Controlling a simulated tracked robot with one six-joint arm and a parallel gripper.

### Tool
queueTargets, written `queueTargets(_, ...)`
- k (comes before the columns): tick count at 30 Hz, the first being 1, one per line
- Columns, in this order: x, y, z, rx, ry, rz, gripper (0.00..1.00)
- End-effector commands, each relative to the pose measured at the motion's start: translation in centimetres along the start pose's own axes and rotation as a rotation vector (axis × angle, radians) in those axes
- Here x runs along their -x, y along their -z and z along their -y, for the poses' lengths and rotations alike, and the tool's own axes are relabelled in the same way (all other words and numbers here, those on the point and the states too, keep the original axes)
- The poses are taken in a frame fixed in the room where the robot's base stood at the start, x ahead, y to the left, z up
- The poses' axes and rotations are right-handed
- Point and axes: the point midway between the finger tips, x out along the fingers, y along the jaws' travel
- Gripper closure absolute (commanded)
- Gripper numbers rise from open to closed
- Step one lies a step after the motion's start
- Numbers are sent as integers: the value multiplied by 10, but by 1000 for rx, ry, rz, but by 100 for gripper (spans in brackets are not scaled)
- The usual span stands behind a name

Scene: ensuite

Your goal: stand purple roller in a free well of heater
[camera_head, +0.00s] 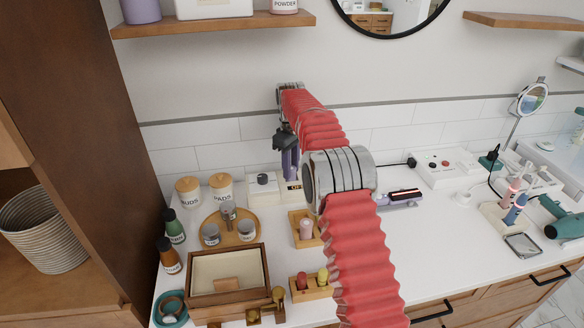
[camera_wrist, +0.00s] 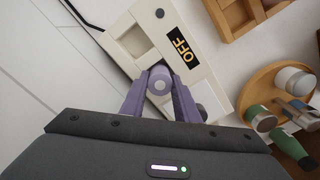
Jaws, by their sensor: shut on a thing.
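The heater (camera_wrist: 211,90) is a white box with a black OFF display and pale recessed wells on top. In the head view the heater (camera_head: 262,197) stands near the back wall. My gripper (camera_wrist: 158,98) is shut on the purple roller (camera_wrist: 161,82), seen nearly end-on between the purple fingertips. In the head view my gripper (camera_head: 290,172) points down over the heater's right part, behind the display. The roller is hard to tell from the fingers there. The roller's lower end is hidden, so I cannot tell whether it is above or inside a well.
A wooden tray (camera_head: 300,241) with a pink item is in front of the heater. A round wooden tray (camera_head: 241,240) with small jars is to the left, with two lidded jars (camera_head: 221,186) behind. A purple appliance (camera_head: 402,199) lies right of my arm.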

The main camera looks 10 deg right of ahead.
Motion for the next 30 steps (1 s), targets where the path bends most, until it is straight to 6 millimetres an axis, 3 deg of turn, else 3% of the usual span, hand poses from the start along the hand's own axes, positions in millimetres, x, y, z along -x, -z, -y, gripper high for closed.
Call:
queueTargets(8,-1,0,0,0,0,0,94)
queueTargets(9,-2,0,0,0,0,0,71)
queueTargets(17,-1,0,0,0,0,0,53)
queueTargets(30,10,0,0,0,-1,-1,53)
